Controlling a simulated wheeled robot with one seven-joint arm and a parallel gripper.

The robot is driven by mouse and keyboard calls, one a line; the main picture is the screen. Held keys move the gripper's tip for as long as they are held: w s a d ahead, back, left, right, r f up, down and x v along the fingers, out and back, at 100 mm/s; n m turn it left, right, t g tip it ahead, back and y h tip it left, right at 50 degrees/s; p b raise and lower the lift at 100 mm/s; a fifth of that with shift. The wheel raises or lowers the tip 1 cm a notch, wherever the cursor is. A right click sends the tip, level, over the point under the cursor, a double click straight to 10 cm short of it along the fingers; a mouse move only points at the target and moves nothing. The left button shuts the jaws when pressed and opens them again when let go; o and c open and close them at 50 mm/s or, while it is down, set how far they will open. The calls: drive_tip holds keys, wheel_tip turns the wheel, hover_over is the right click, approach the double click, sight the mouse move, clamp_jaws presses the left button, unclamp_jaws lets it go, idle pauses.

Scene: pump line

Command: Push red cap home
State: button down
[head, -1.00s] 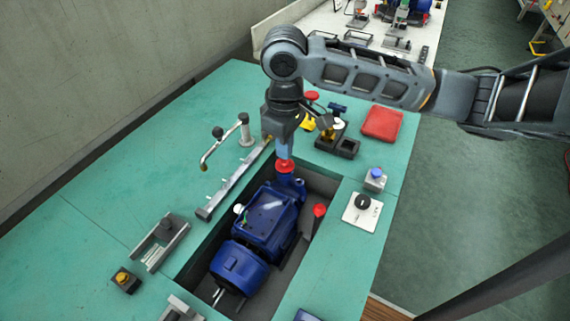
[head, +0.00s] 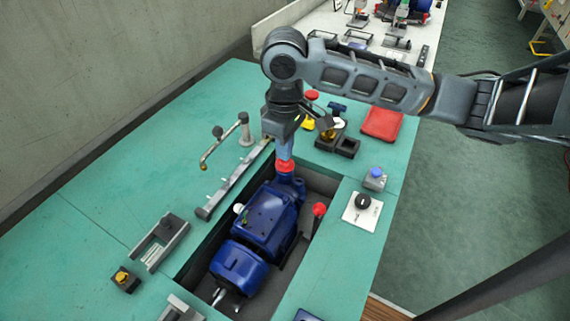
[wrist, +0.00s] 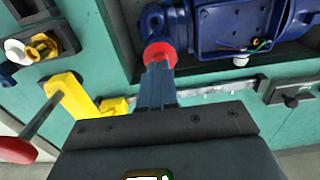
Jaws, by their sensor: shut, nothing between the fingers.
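The red cap (head: 285,166) is at the far end of the blue pump (head: 270,216), which lies in a recess in the teal bench. In the wrist view the red cap (wrist: 159,53) sits at the pump's blue port (wrist: 155,20). My gripper (head: 285,156) points down at the cap with its fingers closed together. In the wrist view the fingertips (wrist: 158,66) meet the cap's face and hide part of it. I cannot tell whether the cap is fully seated.
A second red knob (head: 319,210) stands at the recess's right side. A red pad (head: 382,123), a black tray (head: 347,147) and yellow parts lie behind. A switch plate (head: 362,211) is right. The bench's left is mostly clear.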

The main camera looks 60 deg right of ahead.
drive_tip(key=shift+f+b, duration=0.45)
drive_tip(key=shift+f, duration=0.25)
idle(0.3)
drive_tip(key=shift+r, duration=0.15)
idle(0.4)
drive_tip(key=shift+r+p, duration=3.1)
drive_tip(key=shift+r, duration=0.3)
